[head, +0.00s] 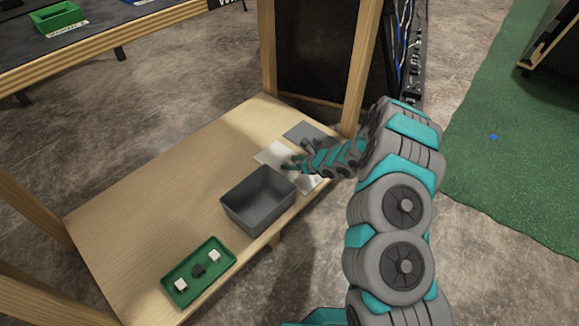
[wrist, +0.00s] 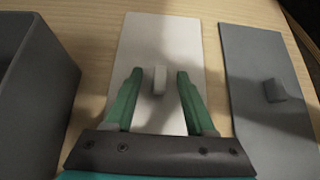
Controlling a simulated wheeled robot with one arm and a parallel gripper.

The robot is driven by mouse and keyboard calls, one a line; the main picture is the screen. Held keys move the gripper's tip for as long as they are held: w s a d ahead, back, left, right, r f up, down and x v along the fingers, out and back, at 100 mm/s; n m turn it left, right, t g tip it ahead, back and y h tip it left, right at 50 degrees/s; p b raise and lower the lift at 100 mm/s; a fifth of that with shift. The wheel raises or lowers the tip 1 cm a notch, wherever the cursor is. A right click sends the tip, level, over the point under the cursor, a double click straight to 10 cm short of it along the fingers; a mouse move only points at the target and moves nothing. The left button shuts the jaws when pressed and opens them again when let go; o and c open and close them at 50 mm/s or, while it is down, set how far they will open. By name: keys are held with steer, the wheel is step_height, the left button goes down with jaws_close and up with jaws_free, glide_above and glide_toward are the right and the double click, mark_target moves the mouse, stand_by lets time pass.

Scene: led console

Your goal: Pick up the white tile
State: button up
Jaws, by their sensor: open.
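The white tile (wrist: 160,40) lies flat on the wooden table, with a small pale upright knob (wrist: 160,80) near its middle. In the head view the white tile (head: 270,153) is partly hidden by my gripper (head: 293,164). In the wrist view my gripper (wrist: 160,75) is open over the tile, and its two green fingers show on either side of the knob with gaps between. Nothing is held. I cannot tell how far the fingertips are above the tile.
A grey tile (wrist: 258,65) with a similar knob lies to the right in the wrist view. A dark grey bin (head: 240,212) stands on the other side. A green tray (head: 188,268) with small blocks is at the table's near end. The table's left part is bare.

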jaws_close()
stand_by(0.4)
stand_by(0.4)
